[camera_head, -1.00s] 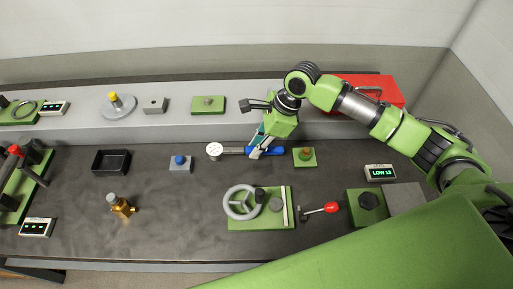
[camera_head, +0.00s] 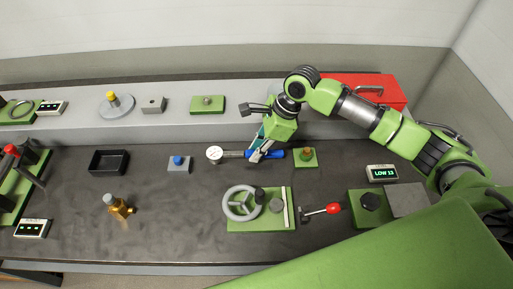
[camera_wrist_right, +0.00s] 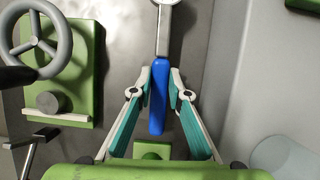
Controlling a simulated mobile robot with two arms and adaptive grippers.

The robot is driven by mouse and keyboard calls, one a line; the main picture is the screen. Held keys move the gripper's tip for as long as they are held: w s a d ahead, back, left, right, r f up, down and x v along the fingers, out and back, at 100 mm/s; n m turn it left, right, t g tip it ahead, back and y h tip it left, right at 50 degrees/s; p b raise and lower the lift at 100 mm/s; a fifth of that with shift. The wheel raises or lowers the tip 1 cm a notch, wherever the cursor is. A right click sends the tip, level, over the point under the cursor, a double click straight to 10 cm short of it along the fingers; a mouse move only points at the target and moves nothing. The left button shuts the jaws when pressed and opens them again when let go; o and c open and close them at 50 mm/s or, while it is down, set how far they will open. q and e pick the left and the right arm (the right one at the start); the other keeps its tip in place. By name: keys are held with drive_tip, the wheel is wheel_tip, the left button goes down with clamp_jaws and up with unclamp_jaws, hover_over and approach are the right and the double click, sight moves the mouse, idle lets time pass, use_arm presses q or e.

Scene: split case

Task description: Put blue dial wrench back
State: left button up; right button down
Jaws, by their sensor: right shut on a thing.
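The blue dial wrench has a blue handle (camera_head: 277,154), a grey shaft and a round white dial (camera_head: 214,153) at its left end. It lies crosswise near the foot of the raised back ledge. My right gripper (camera_head: 257,155) is shut on the handle, near where it meets the shaft. In the right wrist view the blue handle (camera_wrist_right: 157,100) runs between the two fingertips, and the shaft points away toward the top edge. I cannot tell whether the wrench touches the bench. My left gripper is out of view.
A green block with an orange-brown knob (camera_head: 306,157) is just right of the handle. A blue button box (camera_head: 178,165) stands left of the dial. A handwheel on a green plate (camera_head: 262,222) is in front. The grey ledge (camera_head: 190,122) rises behind. A red box (camera_head: 370,92) sits on it.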

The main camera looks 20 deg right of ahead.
drive_tip(key=shift+f, duration=0.7)
drive_tip(key=c, duration=1.8)
unclamp_jaws()
drive_tip(key=shift+c, duration=0.2)
drive_tip(key=o, duration=0.5)
drive_tip(key=shift+f, duration=0.1)
drive_tip(key=shift+c, duration=0.2)
drive_tip(key=shift+r, duration=0.2)
drive_tip(key=shift+v, duration=2.85)
drive_tip(key=shift+d, duration=0.1)
